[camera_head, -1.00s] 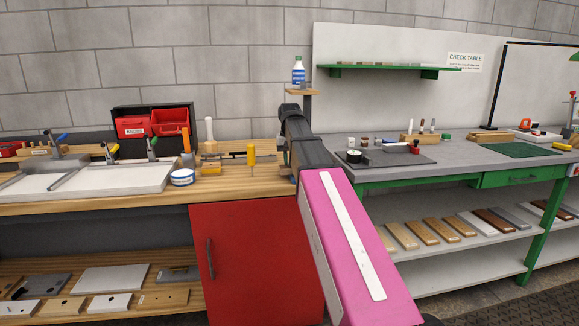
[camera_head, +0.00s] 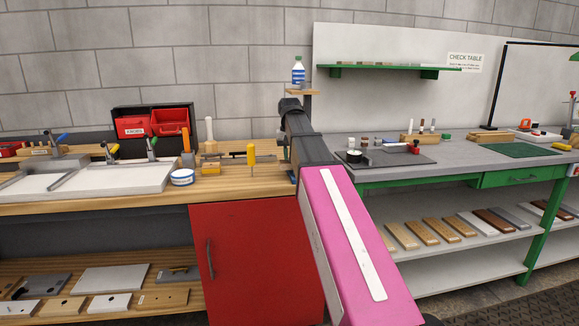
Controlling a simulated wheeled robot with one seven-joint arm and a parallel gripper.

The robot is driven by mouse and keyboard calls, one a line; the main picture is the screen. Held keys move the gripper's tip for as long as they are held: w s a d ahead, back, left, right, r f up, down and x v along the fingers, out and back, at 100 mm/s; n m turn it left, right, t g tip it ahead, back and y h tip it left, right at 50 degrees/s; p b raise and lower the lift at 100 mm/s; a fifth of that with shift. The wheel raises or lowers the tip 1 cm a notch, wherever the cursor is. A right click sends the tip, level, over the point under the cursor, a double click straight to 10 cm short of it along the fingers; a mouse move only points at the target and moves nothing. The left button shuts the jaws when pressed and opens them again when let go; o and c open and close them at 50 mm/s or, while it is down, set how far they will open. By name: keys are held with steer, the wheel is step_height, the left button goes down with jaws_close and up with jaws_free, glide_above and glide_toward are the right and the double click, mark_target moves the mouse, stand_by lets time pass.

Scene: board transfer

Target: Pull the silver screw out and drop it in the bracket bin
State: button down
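My pink arm reaches up from the bottom right to a dark wrist over the right end of the wooden workbench (camera_head: 120,203). My gripper (camera_head: 285,146) is mostly hidden by this wrist, and I cannot see whether its fingers are open or hold anything. I cannot make out the silver screw. Two red bins stand in a black rack at the back of the bench: a left bin (camera_head: 131,122) and a right bin (camera_head: 170,116).
A yellow-handled tool (camera_head: 251,154) stands upright left of my wrist. A blue-and-white round tub (camera_head: 182,177) and a pale tray (camera_head: 110,180) with clamps lie further left. A bottle (camera_head: 298,72) stands on a small post shelf behind my wrist. A grey check table (camera_head: 465,150) is on the right.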

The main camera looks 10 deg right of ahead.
steer(key=shift+r, duration=0.15)
steer(key=c, duration=1)
jaws_free()
